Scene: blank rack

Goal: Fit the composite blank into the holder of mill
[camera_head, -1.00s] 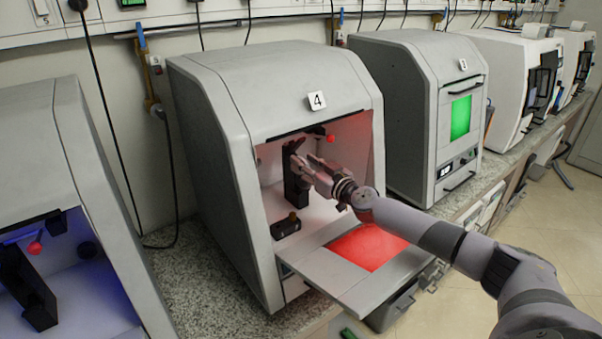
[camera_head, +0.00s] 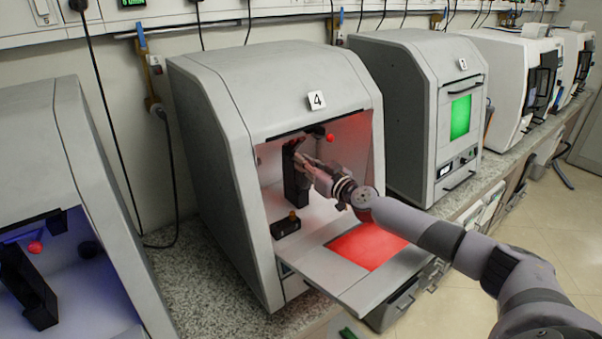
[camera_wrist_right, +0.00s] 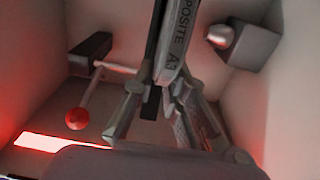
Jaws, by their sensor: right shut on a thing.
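The open mill marked 4 (camera_head: 318,99) stands in the middle of the head view, with a dark upright holder (camera_head: 296,188) inside its chamber. My right gripper (camera_head: 303,160) is inside the chamber, its fingertips at the upper part of the holder. In the right wrist view my right gripper (camera_wrist_right: 150,105) is shut on the composite blank (camera_wrist_right: 178,38), a pale narrow piece with "COMPOSITE A3" printed on it. The blank lies alongside a dark edge there; I cannot tell whether it sits in the holder. In the head view the blank is hidden. My left gripper is out of view.
A red ball knob (camera_head: 330,138) on a lever is close to the fingers, also in the wrist view (camera_wrist_right: 77,119). The lowered door (camera_head: 350,290) lies below my forearm. Another open mill (camera_head: 65,150) stands left, a closed one (camera_head: 410,75) right.

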